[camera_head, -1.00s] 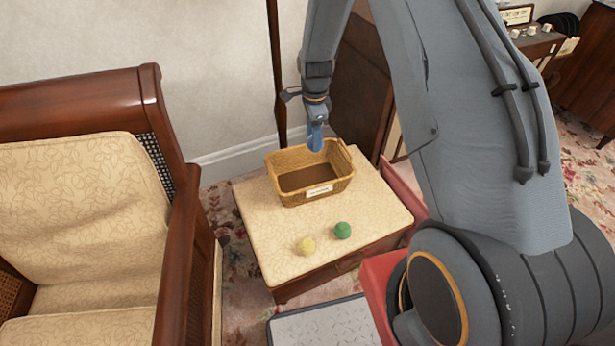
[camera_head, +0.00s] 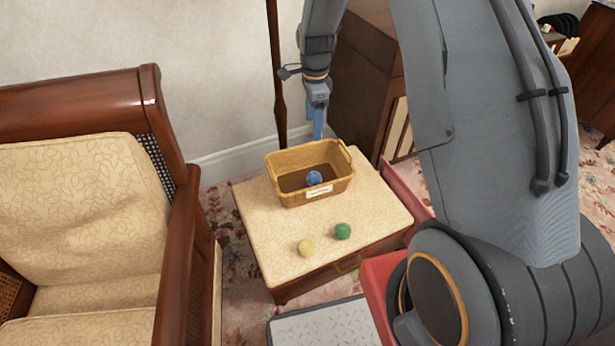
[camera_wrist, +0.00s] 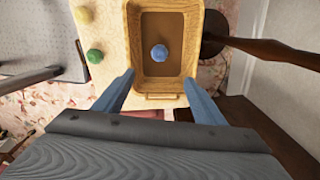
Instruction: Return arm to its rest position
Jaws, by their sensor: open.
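My gripper (camera_head: 318,122) is above and behind the far rim of the wicker basket (camera_head: 330,190), with its blue fingers pointing down. A blue ball (camera_head: 314,178) lies inside the basket; the wrist view also shows the blue ball (camera_wrist: 159,53) on the basket floor. The basket stands on a cream-topped stool (camera_head: 262,235). My arm reaches in from the right of the head view.
A yellow ball (camera_head: 306,247) and a green ball (camera_head: 342,231) lie on the stool in front of the basket. A wooden armchair (camera_head: 80,230) stands at the left. A thin dark post (camera_head: 277,75) and a wooden cabinet (camera_head: 362,85) are close behind my gripper.

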